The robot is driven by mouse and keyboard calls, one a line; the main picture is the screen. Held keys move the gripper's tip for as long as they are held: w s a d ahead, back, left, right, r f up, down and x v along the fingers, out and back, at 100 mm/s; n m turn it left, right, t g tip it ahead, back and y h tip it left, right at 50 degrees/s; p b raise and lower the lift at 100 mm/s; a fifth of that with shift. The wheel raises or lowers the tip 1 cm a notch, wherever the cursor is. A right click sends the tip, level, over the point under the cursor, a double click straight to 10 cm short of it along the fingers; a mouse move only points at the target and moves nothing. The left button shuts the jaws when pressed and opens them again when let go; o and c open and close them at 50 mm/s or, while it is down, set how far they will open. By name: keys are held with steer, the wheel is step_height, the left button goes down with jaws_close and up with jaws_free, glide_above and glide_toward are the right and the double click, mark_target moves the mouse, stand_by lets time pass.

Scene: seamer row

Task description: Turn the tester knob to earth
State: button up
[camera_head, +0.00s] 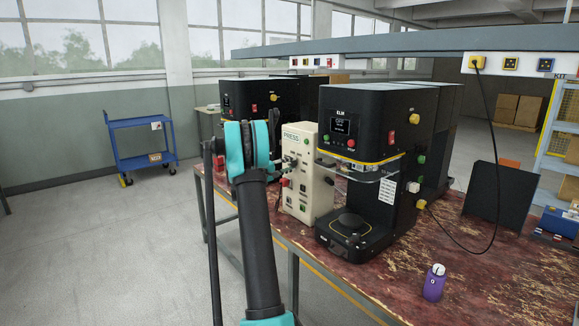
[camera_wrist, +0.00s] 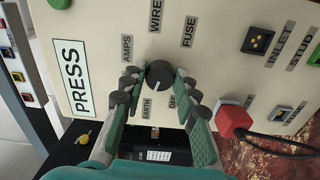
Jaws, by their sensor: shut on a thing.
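The tester is a cream box (camera_head: 297,205) marked PRESS on the bench; its panel (camera_wrist: 215,65) fills much of the wrist view. Its dark round knob (camera_wrist: 159,72) has AMPS, WIRE, FUSE, EARTH and OFF labels around it. The knob's white pointer mark is on its lower side, facing down towards the gap between EARTH (camera_wrist: 147,108) and OFF (camera_wrist: 173,101). My gripper (camera_wrist: 157,79) is shut on the knob, one finger on each side. In the head view my gripper (camera_head: 288,164) is at the tester's front, and the knob is hard to make out there.
A red plug (camera_wrist: 234,121) with a black cord is in the panel, right of my fingers. A black ELM machine (camera_head: 360,125) stands right of the tester. A purple bottle (camera_head: 434,283) is on the bench (camera_head: 400,290). A blue cart (camera_head: 143,145) stands on open floor at left.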

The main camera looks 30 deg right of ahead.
steer(key=shift+f, duration=0.1)
steer(key=o, duration=1.2)
steer(key=shift+c, duration=0.2)
steer(key=s+a, duration=0.1)
steer(key=a, duration=1.1)
